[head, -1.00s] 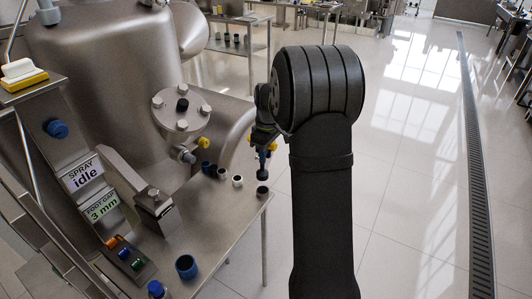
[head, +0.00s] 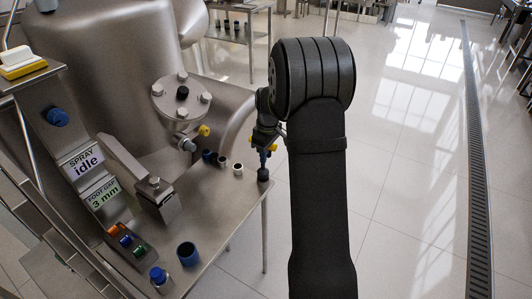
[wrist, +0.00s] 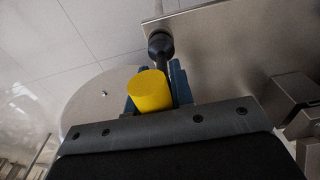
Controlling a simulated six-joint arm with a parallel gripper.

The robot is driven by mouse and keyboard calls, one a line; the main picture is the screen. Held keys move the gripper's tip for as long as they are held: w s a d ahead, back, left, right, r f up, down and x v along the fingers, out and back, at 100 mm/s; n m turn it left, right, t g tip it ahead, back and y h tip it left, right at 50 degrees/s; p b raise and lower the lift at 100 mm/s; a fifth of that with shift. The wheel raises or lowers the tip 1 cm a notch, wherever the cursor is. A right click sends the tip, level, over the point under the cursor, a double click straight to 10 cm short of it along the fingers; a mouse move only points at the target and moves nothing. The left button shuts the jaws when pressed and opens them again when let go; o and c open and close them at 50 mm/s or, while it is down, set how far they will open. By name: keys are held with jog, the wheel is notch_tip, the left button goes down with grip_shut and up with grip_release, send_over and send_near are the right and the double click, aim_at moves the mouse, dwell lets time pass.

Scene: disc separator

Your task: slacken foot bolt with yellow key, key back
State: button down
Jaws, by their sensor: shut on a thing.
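My gripper (head: 262,146) is over the right corner of the steel table. In the wrist view its blue fingers (wrist: 152,92) are shut on the yellow key (wrist: 151,91), seen as a yellow cylinder; a bit of its yellow (head: 273,147) shows in the head view. A steel bracket (head: 128,163) ends in a block with a bolt (head: 154,183) on top, beside the "FOOT GAP 3 mm" sign (head: 103,194).
A flanged vessel (head: 182,98) rises behind. Open floor lies right.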

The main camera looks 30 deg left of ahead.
jog(key=shift+f, duration=1.1)
dwell(0.4)
jog(key=shift+f, duration=0.45)
jog(key=c, duration=1.2)
grip_release()
jog(key=shift+r, duration=0.1)
jog(key=shift+o, duration=0.2)
notch_tip(320, 180, up, 21)
jog(key=shift+d+r, duration=0.2)
jog(key=shift+d, duration=0.25)
jog(key=f, duration=1.5)
jog(key=shift+a+f, duration=0.2)
jog(key=shift+a, duration=0.1)
